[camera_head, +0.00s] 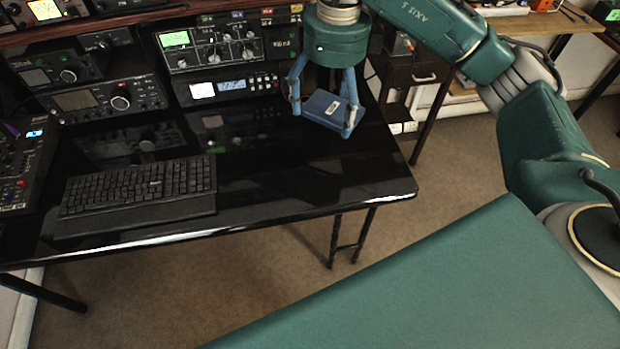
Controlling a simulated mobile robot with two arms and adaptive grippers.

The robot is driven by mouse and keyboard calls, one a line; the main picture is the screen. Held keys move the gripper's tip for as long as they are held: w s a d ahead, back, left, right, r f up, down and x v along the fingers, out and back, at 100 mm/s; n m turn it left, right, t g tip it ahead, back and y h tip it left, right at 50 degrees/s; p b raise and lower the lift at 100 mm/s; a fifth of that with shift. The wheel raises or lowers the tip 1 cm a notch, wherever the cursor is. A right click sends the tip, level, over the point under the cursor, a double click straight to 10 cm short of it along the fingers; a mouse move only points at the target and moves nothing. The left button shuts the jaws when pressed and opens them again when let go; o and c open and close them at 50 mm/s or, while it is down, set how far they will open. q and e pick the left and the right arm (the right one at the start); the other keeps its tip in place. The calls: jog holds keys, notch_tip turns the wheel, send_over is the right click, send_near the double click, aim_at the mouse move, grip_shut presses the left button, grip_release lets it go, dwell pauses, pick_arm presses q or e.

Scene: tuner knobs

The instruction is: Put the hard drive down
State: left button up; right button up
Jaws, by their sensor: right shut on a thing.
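The hard drive (331,110) is a small blue box with a pale label on its front side. It sits between the fingers of my right gripper (322,112), which points down and is shut on it. The gripper and drive are over the right back part of the glossy black desk (330,185). I cannot tell whether the drive touches the desk top or hangs just above it. My left gripper is not in view.
A black keyboard (138,190) lies on the desk at the left front. Radio units (225,88) stand along the back, close to the left of my gripper. A mixer (18,170) is at the far left. The desk's right front is clear.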

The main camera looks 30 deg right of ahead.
aim_at(337, 167)
jog(key=w+d+f+m+b, duration=0.2)
jog(key=d+f+m, duration=0.1)
jog(key=m, duration=0.6)
jog(key=w+d+f+m+b, duration=0.1)
jog(key=w+d+f+m, duration=0.2)
jog(key=m, duration=0.6)
jog(key=f, duration=0.6)
jog(key=f+p, duration=0.1)
jog(key=f, duration=0.5)
jog(key=f+p, duration=0.1)
jog(key=f, duration=0.5)
jog(key=shift+s+d+f, duration=0.2)
jog(key=shift+s+d, duration=0.05)
jog(key=shift+s, duration=0.05)
jog(key=shift+w+f, duration=0.1)
jog(key=shift+f, duration=0.3)
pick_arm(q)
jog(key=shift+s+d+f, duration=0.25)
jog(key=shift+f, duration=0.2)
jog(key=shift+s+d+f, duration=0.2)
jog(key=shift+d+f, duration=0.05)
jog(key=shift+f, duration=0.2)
pick_arm(e)
jog(key=shift+f, duration=0.1)
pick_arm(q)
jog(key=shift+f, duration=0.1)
pick_arm(e)
jog(key=o, duration=1.2)
